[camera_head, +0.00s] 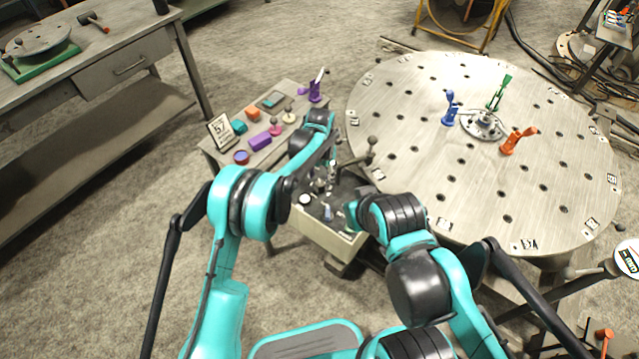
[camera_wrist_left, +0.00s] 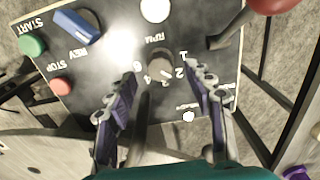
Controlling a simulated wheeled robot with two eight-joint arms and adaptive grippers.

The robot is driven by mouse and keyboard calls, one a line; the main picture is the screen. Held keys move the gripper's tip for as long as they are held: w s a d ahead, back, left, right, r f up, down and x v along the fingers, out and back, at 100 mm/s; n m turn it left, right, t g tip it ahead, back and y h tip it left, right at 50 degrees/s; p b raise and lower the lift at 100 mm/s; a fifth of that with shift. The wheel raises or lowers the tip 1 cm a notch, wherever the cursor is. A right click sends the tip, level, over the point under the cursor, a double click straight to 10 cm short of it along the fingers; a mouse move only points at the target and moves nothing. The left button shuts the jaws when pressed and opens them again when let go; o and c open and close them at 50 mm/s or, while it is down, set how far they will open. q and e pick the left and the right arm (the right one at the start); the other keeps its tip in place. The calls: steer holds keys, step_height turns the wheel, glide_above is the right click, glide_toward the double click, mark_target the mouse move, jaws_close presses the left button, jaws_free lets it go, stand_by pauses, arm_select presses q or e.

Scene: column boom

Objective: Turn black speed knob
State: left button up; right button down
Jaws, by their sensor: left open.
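The black speed knob (camera_wrist_left: 160,62) sits on the dark control panel (camera_wrist_left: 110,60), inside a dial of white numbers below the RPM gauge. My left gripper (camera_wrist_left: 158,76) is open. Its two fingers stand apart on either side of the knob in the left wrist view. I cannot tell whether they touch it. In the head view the left gripper (camera_head: 331,172) points down over the panel (camera_head: 318,212), and the knob cannot be made out there. My right arm reaches in beside the panel, but its fingers do not show.
A green START button (camera_wrist_left: 32,45), a red STOP button (camera_wrist_left: 61,86) and a blue REV handle (camera_wrist_left: 76,27) share the panel. The round steel table (camera_head: 430,150) stands at right. A small table (camera_head: 215,150) with coloured blocks is at left.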

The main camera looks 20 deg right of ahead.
mark_target(320, 186)
arm_select(q)
step_height(320, 186, down, 3)
steer(key=shift+r+b, duration=0.15)
steer(key=shift+b, duration=0.15)
steer(key=shift+r, duration=0.1)
steer(key=c, duration=1.2)
